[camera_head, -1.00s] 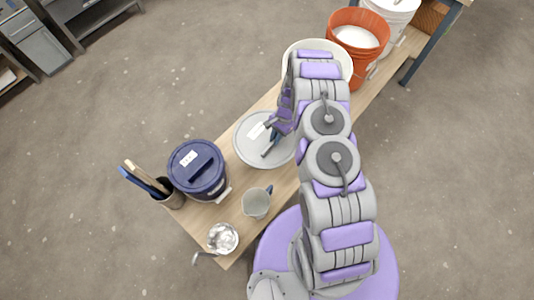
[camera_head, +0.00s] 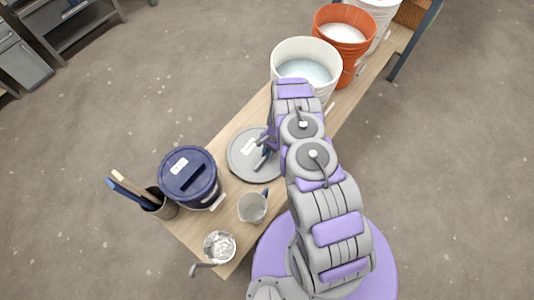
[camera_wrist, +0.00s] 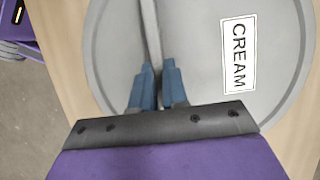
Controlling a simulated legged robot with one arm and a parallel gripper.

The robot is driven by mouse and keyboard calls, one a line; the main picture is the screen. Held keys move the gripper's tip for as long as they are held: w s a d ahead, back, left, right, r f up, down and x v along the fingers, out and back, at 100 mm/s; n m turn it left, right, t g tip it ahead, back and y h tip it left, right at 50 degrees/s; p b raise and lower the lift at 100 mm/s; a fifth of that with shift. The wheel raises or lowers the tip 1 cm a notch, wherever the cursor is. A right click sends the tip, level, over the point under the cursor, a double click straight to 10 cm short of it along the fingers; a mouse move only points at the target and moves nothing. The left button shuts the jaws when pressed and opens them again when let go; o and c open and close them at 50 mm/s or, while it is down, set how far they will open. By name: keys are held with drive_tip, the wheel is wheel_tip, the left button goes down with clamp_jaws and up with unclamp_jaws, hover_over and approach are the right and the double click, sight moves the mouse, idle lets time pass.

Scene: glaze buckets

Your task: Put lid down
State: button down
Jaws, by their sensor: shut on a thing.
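The lid (camera_head: 242,165) is a flat grey disc with a white label. In the wrist view the lid (camera_wrist: 200,70) fills most of the picture, and its label (camera_wrist: 239,55) reads CREAM. My gripper (camera_head: 265,158) is over the lid's middle. In the wrist view its blue fingers (camera_wrist: 157,88) are shut on the lid's upright bar handle (camera_wrist: 151,30). The lid looks level at the wooden bench top; I cannot tell whether it touches the wood. An open white bucket (camera_head: 305,68) with pale liquid stands behind my arm.
A navy lidded bucket (camera_head: 188,178), a grey pitcher (camera_head: 252,208), a metal ladle or cup (camera_head: 219,246) and a tool holder (camera_head: 160,203) crowd the bench's near end. An orange bucket (camera_head: 343,38) stands at the far end. Some bench top (camera_head: 236,115) beside the lid is clear.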

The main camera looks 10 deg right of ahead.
drive_tip(key=shift+a, duration=0.1)
drive_tip(key=c, duration=1.1)
unclamp_jaws()
drive_tip(key=shift+d, duration=0.25)
drive_tip(key=shift+c, duration=0.2)
drive_tip(key=shift+a+r, duration=0.15)
drive_tip(key=shift+w+r, duration=0.15)
drive_tip(key=shift+r, duration=0.15)
drive_tip(key=p+v, duration=0.3)
drive_tip(key=v, duration=0.8)
drive_tip(key=shift+r+p, duration=0.25)
drive_tip(key=shift+p, duration=0.05)
